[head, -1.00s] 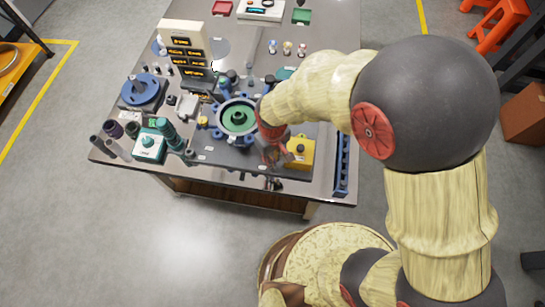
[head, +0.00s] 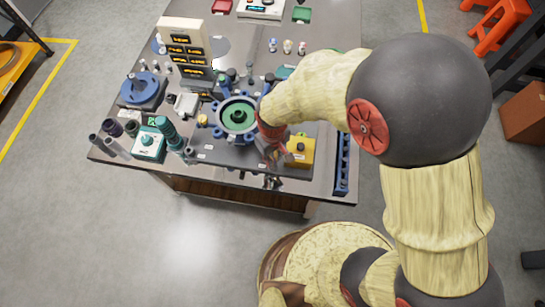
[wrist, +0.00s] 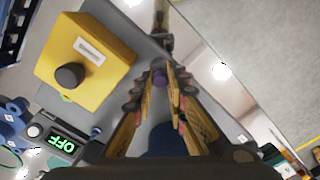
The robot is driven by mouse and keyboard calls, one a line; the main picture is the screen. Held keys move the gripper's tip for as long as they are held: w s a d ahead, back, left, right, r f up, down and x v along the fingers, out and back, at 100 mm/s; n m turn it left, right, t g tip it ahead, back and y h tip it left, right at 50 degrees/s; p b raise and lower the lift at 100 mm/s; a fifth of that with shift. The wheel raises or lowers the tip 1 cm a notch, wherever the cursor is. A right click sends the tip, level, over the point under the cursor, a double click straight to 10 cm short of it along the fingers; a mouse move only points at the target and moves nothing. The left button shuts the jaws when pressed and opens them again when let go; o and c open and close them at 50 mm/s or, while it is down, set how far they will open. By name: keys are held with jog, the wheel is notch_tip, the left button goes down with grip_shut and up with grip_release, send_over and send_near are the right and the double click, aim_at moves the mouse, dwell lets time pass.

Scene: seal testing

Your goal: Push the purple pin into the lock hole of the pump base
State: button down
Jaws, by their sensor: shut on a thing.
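My gripper (wrist: 160,84) is shut on a small purple piece (wrist: 158,76), which shows between its fingertips in the wrist view and looks like the purple pin. In the head view my gripper (head: 274,158) is low over the front of the table, left of the yellow box. A round blue housing with a green centre (head: 237,116), apparently the pump base, stands just left of my wrist. I cannot make out the lock hole or whether the pin touches anything. A dark blue shape (wrist: 170,138) shows between the fingers.
The yellow box (head: 301,151) with a dark knob is close to the right of my gripper; it also shows in the wrist view (wrist: 85,60). A blue rack (head: 342,163) lines the table's right edge. A green-topped device (head: 148,145) and several cylinders crowd the left front.

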jog(key=c, duration=1.7)
grip_release()
jog(key=shift+r, duration=0.1)
jog(key=shift+r+p, duration=2.05)
jog(key=shift+r, duration=0.4)
